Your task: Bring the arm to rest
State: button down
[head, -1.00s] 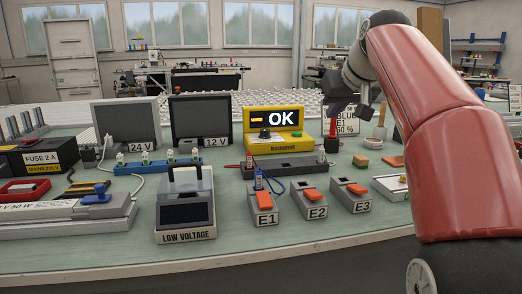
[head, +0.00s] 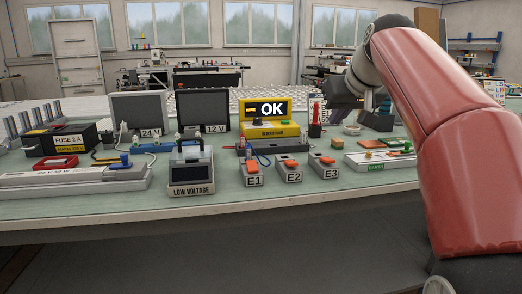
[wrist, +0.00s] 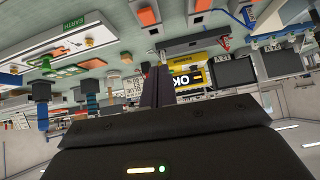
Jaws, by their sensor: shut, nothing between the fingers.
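My arm reaches in from the right in the head view, its large red link in front of the bench's right side. My gripper (head: 341,108) hangs over the back right of the bench (head: 215,221), dark and partly hard to make out there. In the wrist view my gripper (wrist: 156,88) is shut, its dark fingers together with nothing between them. The bench appears upside down in that view, beyond the fingers. The yellow meter (head: 269,130) reading OK stands left of my gripper and also shows in the wrist view (wrist: 190,80).
The switch boxes E1 (head: 252,178), E2 (head: 290,174) and E3 (head: 325,168) line the front. The low voltage unit (head: 191,176) stands left of them. The floor in front of the bench is clear.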

jog(key=s+a+f+m+g+h, duration=0.1)
jog(key=s+f+m+g, duration=0.1)
jog(key=s+f, duration=2.7)
jog(key=shift+s+a+f+g+h, duration=0.15)
jog(key=shift+s+f+g+h, duration=0.2)
jog(key=shift+g, duration=0.25)
